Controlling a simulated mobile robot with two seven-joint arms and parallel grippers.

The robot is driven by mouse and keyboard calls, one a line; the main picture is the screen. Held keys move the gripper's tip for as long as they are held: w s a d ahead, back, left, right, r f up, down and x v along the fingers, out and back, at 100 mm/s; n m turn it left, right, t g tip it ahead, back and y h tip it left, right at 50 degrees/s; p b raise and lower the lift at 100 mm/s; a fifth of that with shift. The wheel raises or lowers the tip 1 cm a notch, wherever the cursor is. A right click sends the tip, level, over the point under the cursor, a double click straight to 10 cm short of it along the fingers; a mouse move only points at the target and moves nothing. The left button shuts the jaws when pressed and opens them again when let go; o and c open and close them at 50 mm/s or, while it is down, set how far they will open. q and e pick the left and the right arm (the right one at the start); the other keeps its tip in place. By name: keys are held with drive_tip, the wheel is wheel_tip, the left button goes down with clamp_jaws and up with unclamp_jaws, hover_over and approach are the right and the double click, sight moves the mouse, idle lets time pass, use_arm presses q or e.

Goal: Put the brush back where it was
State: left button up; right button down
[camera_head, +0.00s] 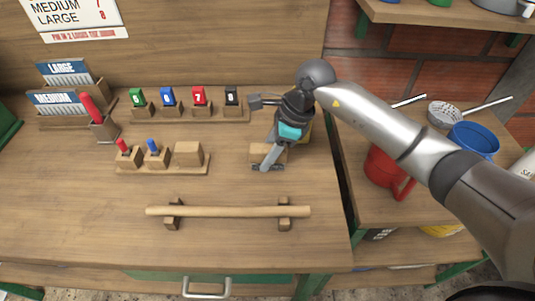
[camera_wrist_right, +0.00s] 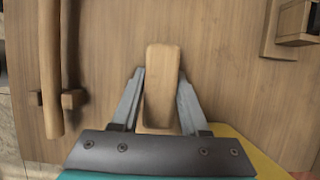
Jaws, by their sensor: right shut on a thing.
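My right gripper (camera_head: 268,162) reaches in from the right over the workbench in the head view. In the right wrist view its two grey fingers (camera_wrist_right: 160,108) are on either side of a wooden block-shaped piece, which I take to be the brush (camera_wrist_right: 160,75). The brush also shows in the head view as a small wooden body (camera_head: 258,150), partly hidden by the gripper. I cannot tell whether it touches the bench top. No bristles are clear. My left gripper is not in view.
A wooden rod (camera_head: 228,211) lies on two supports in front of the gripper. A rack with red and blue pieces and a block (camera_head: 188,153) stands to the left. Numbered coloured tags (camera_head: 199,98) stand behind. A red mug (camera_head: 385,168) and blue cup (camera_head: 474,140) are at right.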

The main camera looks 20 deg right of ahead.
drive_tip(key=shift+f, duration=0.2)
drive_tip(key=shift+c, duration=2.1)
unclamp_jaws()
drive_tip(key=shift+r, duration=0.25)
drive_tip(key=p+v, duration=0.1)
drive_tip(key=v, duration=1.1)
drive_tip(key=shift+f, duration=0.1)
